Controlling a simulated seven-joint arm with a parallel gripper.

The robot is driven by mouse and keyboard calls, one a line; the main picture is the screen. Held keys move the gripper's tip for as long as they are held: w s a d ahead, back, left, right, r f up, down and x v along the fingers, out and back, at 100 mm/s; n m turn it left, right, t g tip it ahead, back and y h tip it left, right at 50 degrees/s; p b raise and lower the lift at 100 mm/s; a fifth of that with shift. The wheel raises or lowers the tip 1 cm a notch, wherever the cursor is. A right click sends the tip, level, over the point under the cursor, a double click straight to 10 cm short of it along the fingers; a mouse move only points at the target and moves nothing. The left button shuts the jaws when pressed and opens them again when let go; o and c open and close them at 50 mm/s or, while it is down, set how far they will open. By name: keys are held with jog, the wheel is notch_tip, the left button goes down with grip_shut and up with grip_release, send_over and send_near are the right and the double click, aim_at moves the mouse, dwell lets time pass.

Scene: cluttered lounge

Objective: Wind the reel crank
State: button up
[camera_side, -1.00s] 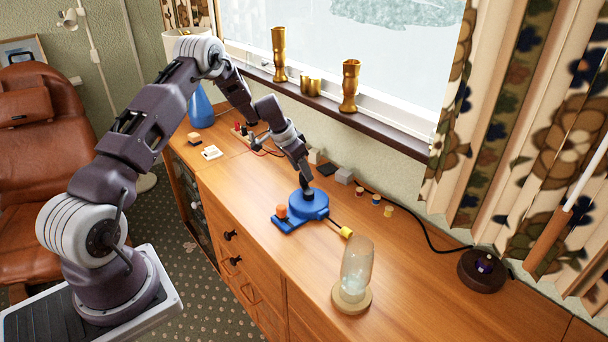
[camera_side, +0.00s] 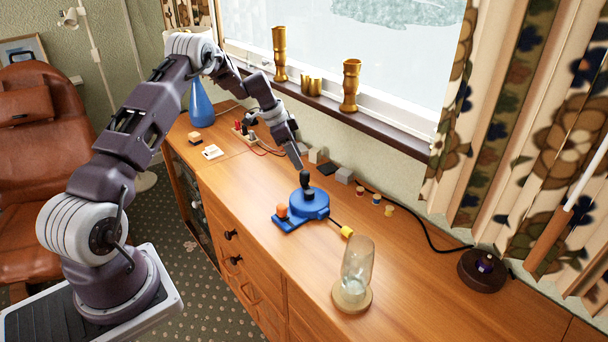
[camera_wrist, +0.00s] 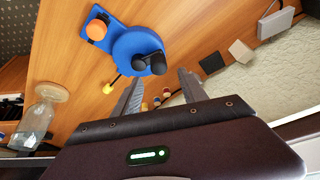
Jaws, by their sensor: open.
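The blue reel (camera_side: 309,206) stands on the wooden cabinet top, with an orange knob (camera_side: 282,211) on its base. Its black crank handle (camera_side: 306,179) stands upright on top. A rod with a yellow end (camera_side: 346,232) sticks out of the reel toward the glass jar. My gripper (camera_side: 299,164) is just above and behind the handle, apart from it. In the wrist view the reel (camera_wrist: 128,45) and the black crank (camera_wrist: 150,64) lie beyond the fingertips. My gripper (camera_wrist: 160,78) is open there, with nothing between its fingers.
A glass jar on a wooden base (camera_side: 352,297) stands near the front edge. Grey blocks (camera_side: 344,175) and small coloured spools (camera_side: 376,199) lie along the wall side. A black cable runs to a dark round base (camera_side: 484,270). The cabinet top (camera_side: 430,300) at right is clear.

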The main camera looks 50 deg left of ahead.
aim_at(304, 171)
jog(key=shift+m, duration=0.3)
jog(key=x, duration=0.7)
jog(key=shift+r, duration=0.1)
grip_shut()
